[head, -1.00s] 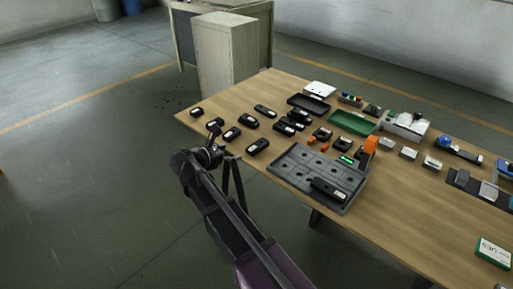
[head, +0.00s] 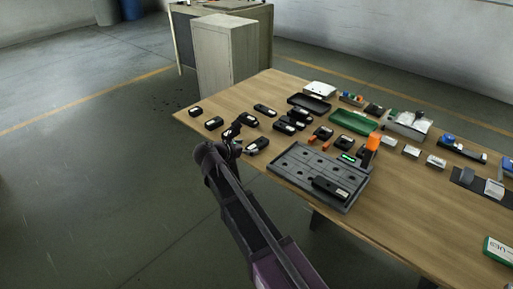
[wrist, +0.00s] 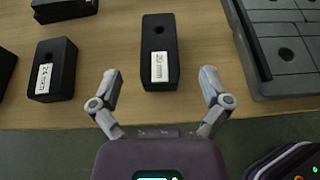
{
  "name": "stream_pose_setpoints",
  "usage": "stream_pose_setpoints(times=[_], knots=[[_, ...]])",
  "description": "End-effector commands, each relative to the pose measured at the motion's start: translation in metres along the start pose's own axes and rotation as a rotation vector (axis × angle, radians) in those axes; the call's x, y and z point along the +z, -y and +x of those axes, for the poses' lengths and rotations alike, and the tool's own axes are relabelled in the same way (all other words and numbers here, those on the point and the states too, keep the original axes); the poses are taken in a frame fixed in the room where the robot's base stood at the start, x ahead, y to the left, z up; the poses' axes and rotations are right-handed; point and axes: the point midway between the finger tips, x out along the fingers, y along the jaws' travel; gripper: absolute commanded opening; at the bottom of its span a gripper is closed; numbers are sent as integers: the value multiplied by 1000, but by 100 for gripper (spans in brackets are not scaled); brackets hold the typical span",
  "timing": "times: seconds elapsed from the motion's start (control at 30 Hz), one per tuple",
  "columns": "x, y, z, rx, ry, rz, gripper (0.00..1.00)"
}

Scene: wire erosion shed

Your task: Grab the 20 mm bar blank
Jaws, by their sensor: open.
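The 20 mm bar blank (wrist: 158,35) is a black block with a round hole and a white label reading 20 mm. It lies flat on the table in the middle of the wrist view. In the head view it appears to be the black block (head: 257,145) just left of the grey tray. My gripper (wrist: 158,84) is open and empty, its two fingers apart on either side of the blank's near end. I cannot tell its height above the table. In the head view my gripper (head: 234,136) is at the table's front edge.
Another labelled black blank (wrist: 53,70) lies left of the 20 mm one, with more blanks beyond. The grey tray (wrist: 250,60) with holes stands close on the right; a dark blank (head: 330,188) sits on it. Bare wood separates the 20 mm blank from its neighbours.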

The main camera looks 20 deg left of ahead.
Motion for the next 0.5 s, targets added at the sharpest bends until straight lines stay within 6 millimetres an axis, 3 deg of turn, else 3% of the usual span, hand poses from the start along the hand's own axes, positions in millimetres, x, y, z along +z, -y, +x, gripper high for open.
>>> stream_pose_setpoints(times=[0.27, 0.5], knots=[[0, 0, 0, 1, 0, 0, 97], [1, -2, 18, 1, 0, 0, 97]])
